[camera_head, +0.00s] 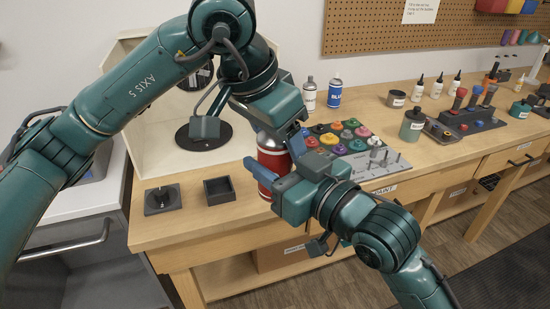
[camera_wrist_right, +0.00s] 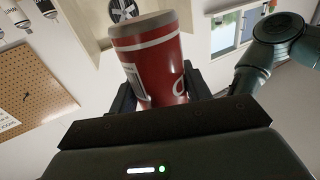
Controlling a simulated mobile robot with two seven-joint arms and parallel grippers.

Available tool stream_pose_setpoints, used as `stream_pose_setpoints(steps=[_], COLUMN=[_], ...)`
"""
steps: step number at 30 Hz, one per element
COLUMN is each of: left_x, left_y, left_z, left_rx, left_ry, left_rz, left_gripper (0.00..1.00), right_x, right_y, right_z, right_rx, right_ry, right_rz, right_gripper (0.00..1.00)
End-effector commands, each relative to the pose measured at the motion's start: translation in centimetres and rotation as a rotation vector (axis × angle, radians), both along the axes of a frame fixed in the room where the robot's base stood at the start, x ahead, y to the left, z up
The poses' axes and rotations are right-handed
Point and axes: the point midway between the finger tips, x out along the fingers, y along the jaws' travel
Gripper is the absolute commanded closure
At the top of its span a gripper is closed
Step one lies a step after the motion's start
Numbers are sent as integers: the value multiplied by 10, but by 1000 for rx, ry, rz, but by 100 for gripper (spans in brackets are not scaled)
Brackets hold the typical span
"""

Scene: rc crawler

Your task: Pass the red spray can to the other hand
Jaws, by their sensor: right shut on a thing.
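The red spray can (camera_head: 271,160), with a grey top, is upright above the front of the bench in the head view. My right gripper (camera_head: 268,172) is shut on the can's body, with a blue finger across its front. In the right wrist view the can (camera_wrist_right: 152,65) shows between the dark fingers of my right gripper (camera_wrist_right: 157,95). My left gripper (camera_head: 290,135) comes down from above at the can's upper part. One blue finger shows beside the can's right side. The other finger is hidden, so its opening is unclear.
A square black tray (camera_head: 219,190) and a dark square holder (camera_head: 162,199) lie on the bench at left. A white booth with a black turntable (camera_head: 204,137) stands behind. A rack of colored caps (camera_head: 335,138) is close on the right. Two bottles (camera_head: 334,93) stand at the back.

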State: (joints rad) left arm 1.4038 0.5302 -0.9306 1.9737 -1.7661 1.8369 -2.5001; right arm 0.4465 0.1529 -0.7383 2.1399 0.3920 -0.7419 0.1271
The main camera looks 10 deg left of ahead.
Motion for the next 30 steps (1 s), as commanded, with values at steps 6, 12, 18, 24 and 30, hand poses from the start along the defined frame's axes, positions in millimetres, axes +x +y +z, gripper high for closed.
stream_pose_setpoints(steps=[6,12,18,24,30], left_x=[0,-1,-9,-22,-32], left_y=[0,1,7,17,25], left_z=[0,2,28,68,99], left_rx=[2,1,1,1,0], left_ry=[1,1,-5,-4,0], left_rz=[-1,-1,-1,0,0], left_gripper=[26,26,26,26,26], right_x=[1,1,2,1,1], right_y=[-1,-1,-1,-1,-1], right_z=[0,0,0,0,0], right_rx=[0,-1,0,-1,-1], right_ry=[-1,-2,-2,-2,-2], right_rz=[-3,-4,-5,-5,-5], right_gripper=[79,79,79,79,79])
